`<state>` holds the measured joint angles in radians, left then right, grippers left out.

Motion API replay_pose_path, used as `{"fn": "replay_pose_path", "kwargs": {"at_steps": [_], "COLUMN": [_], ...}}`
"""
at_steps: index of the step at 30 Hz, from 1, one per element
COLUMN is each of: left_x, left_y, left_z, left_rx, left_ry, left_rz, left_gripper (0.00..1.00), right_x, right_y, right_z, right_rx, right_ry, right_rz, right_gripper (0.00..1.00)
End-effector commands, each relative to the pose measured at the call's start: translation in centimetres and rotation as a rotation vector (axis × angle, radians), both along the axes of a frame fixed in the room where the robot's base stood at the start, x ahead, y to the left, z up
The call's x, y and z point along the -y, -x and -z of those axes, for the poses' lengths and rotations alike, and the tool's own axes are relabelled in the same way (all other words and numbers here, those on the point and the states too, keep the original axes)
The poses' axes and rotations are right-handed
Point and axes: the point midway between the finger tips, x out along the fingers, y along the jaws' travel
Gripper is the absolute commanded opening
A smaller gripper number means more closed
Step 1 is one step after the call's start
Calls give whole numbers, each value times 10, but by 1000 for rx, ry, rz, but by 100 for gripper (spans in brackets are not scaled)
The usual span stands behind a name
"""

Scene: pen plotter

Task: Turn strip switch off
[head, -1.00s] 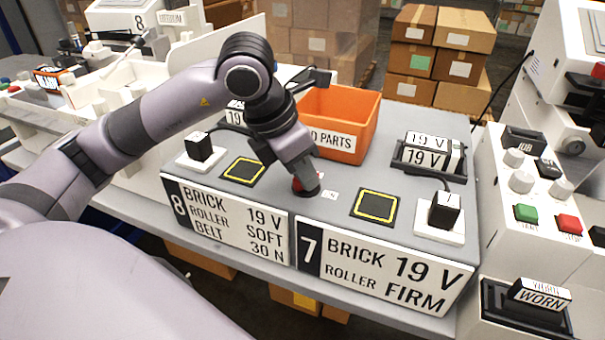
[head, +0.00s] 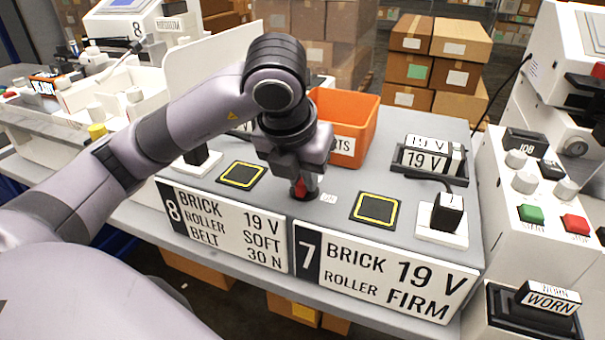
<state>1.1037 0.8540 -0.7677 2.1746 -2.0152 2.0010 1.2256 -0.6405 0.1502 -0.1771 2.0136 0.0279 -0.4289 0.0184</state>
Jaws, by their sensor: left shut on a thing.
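The strip switch is a small red rocker (head: 299,187) on the grey bench top, between two black pads with yellow outlines. My left gripper (head: 301,191) points down at it and is shut on it. The fingers and wrist hide most of the switch, so I cannot tell its position. A small white label (head: 328,198) lies just to the right of it, too small to read. My right gripper is not in view.
Black pads with yellow squares lie left (head: 242,175) and right (head: 375,209) of the gripper. An orange parts bin (head: 362,118) stands behind. A black block on a white plate (head: 446,213) and a rack of 19 V bricks (head: 428,160) are to the right.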

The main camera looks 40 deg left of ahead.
Motion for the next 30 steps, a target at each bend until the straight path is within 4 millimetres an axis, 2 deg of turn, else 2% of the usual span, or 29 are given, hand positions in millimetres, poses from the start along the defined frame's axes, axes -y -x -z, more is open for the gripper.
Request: {"fn": "replay_pose_path", "kwargs": {"at_steps": [15, 16, 18, 26, 30], "left_x": [0, 0, 0, 0, 0], "left_y": [-1, -1, -1, 0, 1], "left_z": [-2, -2, -1, -1, -8], "left_rx": [4, 4, 3, 1, 4], "left_ry": [1, 1, 1, 1, -1], "left_rz": [-24, -24, -23, -20, -19], "left_gripper": [0, 22, 42, 42, 42], "right_x": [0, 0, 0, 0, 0], "right_y": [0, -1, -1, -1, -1], "right_z": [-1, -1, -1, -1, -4], "right_rx": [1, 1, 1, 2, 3], "right_ry": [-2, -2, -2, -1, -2], "right_rz": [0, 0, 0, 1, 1], "right_gripper": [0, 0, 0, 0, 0]}}
